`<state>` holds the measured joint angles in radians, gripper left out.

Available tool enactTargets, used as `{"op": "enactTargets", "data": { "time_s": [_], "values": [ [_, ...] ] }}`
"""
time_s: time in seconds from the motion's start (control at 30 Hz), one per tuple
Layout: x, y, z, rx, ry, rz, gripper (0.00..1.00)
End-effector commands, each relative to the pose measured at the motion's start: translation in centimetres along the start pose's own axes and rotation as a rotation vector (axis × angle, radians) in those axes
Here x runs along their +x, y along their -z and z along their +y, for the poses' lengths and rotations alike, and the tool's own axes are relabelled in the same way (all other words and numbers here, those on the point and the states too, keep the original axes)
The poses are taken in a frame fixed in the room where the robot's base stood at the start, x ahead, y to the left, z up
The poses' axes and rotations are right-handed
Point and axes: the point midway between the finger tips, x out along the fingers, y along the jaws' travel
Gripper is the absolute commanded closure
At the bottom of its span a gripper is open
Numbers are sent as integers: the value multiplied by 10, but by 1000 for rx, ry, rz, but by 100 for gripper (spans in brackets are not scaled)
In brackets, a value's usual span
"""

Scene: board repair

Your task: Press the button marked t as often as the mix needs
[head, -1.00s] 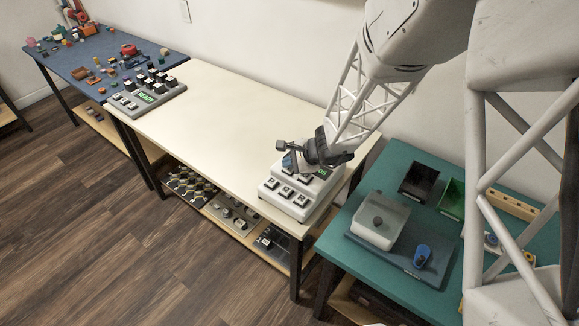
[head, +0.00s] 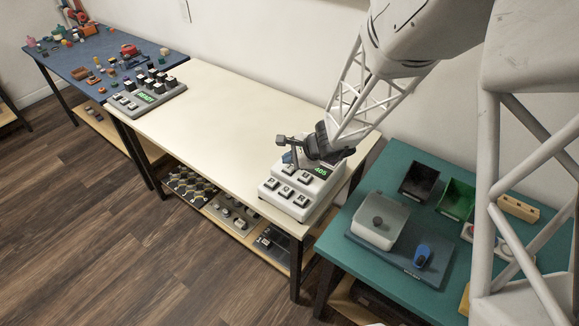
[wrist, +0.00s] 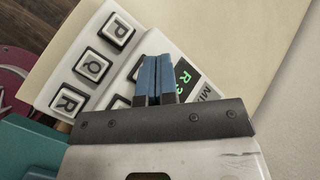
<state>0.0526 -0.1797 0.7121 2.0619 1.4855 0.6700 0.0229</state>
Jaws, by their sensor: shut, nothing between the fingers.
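A white button console (head: 292,203) stands at the right end of the cream table, with two rows of dark-framed white keys and a lit green display (head: 320,171). In the wrist view the keys P (wrist: 117,30), Q (wrist: 92,67) and R (wrist: 69,102) are legible. The keys behind them are partly covered by my gripper, and I cannot read a t on any. The display (wrist: 184,76) is only partly visible there. My gripper (head: 289,158) is over the console's back row; its blue fingertips (wrist: 154,66) are together and empty. I cannot tell whether they touch a key.
The cream table (head: 215,130) is clear left of the console. Another keyed console (head: 146,96) stands at its far left end. A teal table (head: 372,263) at the right holds a lidded pale box (head: 380,220), a blue item (head: 422,256) and open bins (head: 457,199).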

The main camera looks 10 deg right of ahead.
Motion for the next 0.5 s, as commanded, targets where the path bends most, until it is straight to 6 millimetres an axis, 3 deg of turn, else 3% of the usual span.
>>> {"op": "enactTargets", "data": {
  "time_s": [0.5],
  "values": [
    [-12,-9,-9,-1,1,0,100]
  ]
}}
